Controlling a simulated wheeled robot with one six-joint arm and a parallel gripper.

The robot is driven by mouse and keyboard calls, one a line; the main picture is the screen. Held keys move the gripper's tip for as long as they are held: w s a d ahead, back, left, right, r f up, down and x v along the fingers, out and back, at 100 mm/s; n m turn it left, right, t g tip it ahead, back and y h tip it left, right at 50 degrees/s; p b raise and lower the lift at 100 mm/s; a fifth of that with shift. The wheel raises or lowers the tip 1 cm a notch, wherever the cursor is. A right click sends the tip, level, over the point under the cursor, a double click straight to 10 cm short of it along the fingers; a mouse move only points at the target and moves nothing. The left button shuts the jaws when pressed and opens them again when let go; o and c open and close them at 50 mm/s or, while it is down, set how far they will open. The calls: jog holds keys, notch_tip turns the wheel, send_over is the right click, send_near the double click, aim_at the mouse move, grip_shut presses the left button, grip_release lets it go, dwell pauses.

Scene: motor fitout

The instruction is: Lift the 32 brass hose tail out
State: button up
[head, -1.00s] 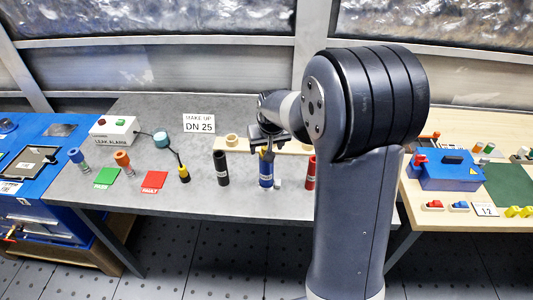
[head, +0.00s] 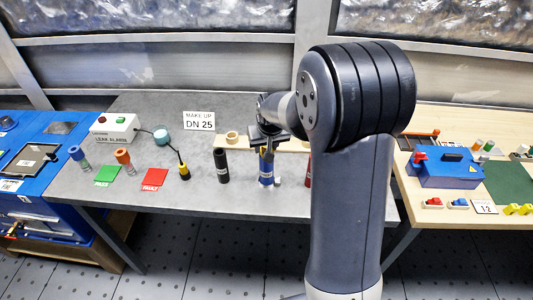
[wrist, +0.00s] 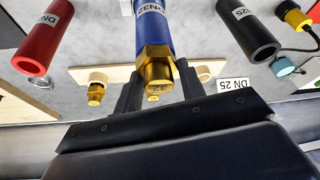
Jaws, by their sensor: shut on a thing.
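The brass hose tail (wrist: 158,72) has a hex collar and sits at the end of the blue hose (wrist: 150,25), labelled DN32, in the wrist view. The blue hose (head: 266,172) stands upright on the grey bench in the head view, with a little brass showing at its top. My gripper (wrist: 158,88) has its dark fingers on both sides of the brass tail and is shut on it. In the head view my gripper (head: 266,146) is just above the blue hose. How far the tail is inside the hose cannot be told.
A black hose (head: 222,166) stands left of the blue one, and a red hose (wrist: 45,38) stands on the other side, mostly behind my arm in the head view. A wooden strip (head: 218,150) lies behind. Another brass fitting (wrist: 96,94) shows by the strip.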

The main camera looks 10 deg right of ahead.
jog(key=shift+c, duration=0.6)
jog(key=shift+r, duration=0.2)
notch_tip(320, 180, up, 10)
jog(key=shift+f+b, duration=0.1)
jog(key=shift+b, duration=0.55)
